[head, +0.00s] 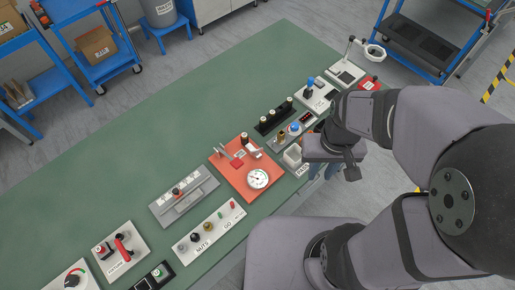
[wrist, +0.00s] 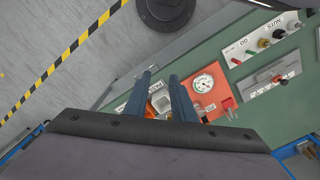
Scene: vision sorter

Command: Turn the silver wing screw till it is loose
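I cannot make out the silver wing screw for certain in either view. A grey block (head: 184,195) with a slot and a small dark and red fitting lies mid-bench. It also shows in the wrist view (wrist: 268,82) at the right, and the fitting is too small to tell as a wing screw. My gripper (wrist: 161,74) is open, its two blue-grey fingers apart with nothing held between them. It hangs near the bench's front edge, right of the orange plate (head: 237,184). In the head view my arm partly hides it.
The orange plate carries a white dial gauge (head: 258,179). A white nuts board (head: 209,230), a fixture board (head: 121,252) and a black rack (head: 273,117) stand along the green bench (head: 110,165). A small white bin (head: 292,156) is close to my gripper. The bench's far left is clear.

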